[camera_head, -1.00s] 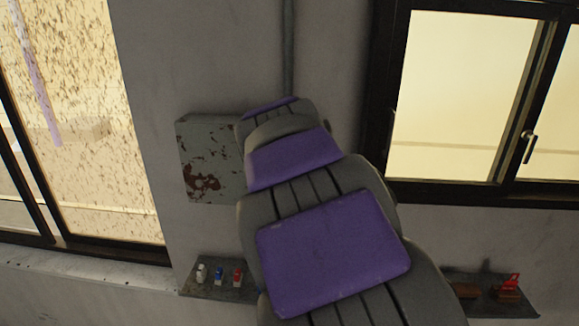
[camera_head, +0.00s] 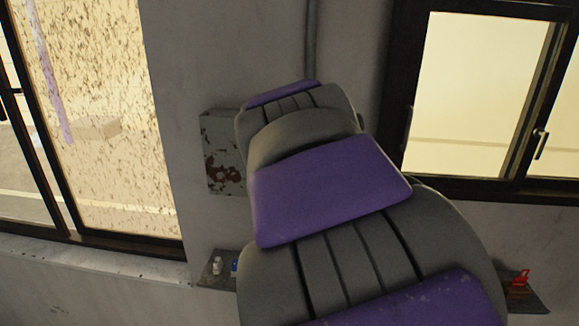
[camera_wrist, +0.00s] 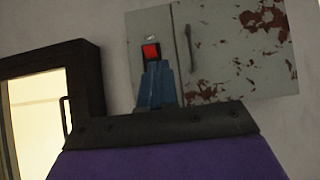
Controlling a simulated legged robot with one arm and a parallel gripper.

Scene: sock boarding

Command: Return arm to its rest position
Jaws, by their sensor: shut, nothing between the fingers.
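My arm, with grey and purple covers, rises through the middle of the head view toward the wall. Its far end points toward a rust-patched grey cabinet (camera_head: 222,165), which it partly covers. My gripper is hidden behind the arm in the head view. In the wrist view my gripper (camera_wrist: 155,70) is shut and empty, its blue-grey fingers together. They point up toward a red switch (camera_wrist: 151,51) in a dark frame on the same cabinet (camera_wrist: 215,50). I cannot tell whether the fingertips touch it; they look just below it.
A small shelf (camera_head: 212,282) at lower left holds a white bottle (camera_head: 217,265) and a blue one (camera_head: 234,266), partly covered by my arm. A red item (camera_head: 521,277) sits on a shelf at lower right. Windows (camera_head: 480,95) flank the wall on both sides.

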